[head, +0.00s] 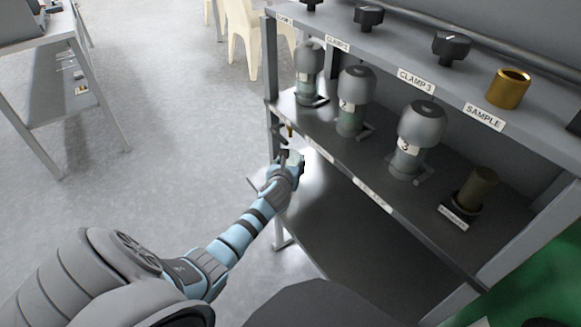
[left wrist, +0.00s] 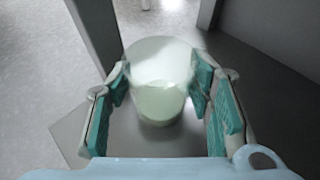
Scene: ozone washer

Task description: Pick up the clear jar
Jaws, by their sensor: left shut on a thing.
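The clear jar (left wrist: 160,88) shows in the left wrist view, a whitish translucent vessel with a pale green lower part. It sits between the teal pads of my left gripper (left wrist: 164,100), which is shut on it. A grey surface shows below the jar; I cannot tell whether the jar touches it. In the head view my left gripper (head: 291,160) is by the left end of the rack, below the middle shelf's front edge. The jar is mostly hidden there by the gripper. My right gripper is out of view.
The grey rack's middle shelf (head: 345,170) holds several domed grey clamp jars, such as number 3 (head: 420,130), and a dark cylinder (head: 474,188). Black knobs and a brass cup (head: 508,88) stand on the top shelf. A rack post (head: 270,60) rises near my gripper. Open floor lies left.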

